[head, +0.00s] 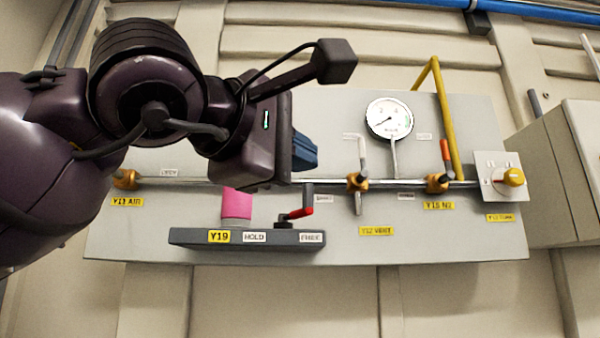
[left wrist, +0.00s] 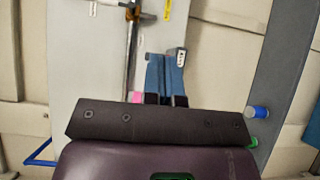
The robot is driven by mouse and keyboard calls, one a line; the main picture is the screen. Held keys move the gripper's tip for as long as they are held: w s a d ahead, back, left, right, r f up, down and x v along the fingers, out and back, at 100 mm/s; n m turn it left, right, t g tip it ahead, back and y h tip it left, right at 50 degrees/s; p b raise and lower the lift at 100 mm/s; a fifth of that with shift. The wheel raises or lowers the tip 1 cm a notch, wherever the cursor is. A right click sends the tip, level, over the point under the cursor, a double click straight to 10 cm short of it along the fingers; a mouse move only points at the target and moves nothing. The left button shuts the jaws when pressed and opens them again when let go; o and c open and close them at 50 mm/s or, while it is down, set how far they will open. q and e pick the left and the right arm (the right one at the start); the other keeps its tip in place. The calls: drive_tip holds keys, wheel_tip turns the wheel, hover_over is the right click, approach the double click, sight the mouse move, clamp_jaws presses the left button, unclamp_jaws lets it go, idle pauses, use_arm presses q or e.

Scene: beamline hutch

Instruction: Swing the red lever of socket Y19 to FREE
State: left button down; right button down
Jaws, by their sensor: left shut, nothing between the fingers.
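The Y19 socket is a dark grey block (head: 190,238) low on the panel, with Y19, HOLD and FREE labels in the head view. A pink piece (head: 237,204) sits behind the block's left part; a sliver shows in the left wrist view (left wrist: 137,97). My left gripper (head: 305,153) is shut and empty, its blue fingers above the lever and apart from it in the picture. The fingers (left wrist: 166,75) hide the lever in the left wrist view. My right gripper is out of view.
A horizontal pipe (head: 335,182) with brass valves crosses the panel just below my left fingers. A gauge (head: 389,118), yellow pipe (head: 437,85) and box with a yellow knob (head: 500,180) are to the right. A grey cabinet (head: 550,190) stands at far right.

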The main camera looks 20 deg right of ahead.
use_arm(q)
drive_tip(key=s, duration=0.1)
drive_tip(key=s+a, duration=0.1)
drive_tip(key=s, duration=0.1)
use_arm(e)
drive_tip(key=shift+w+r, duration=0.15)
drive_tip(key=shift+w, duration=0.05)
use_arm(q)
drive_tip(key=shift+r, duration=0.1)
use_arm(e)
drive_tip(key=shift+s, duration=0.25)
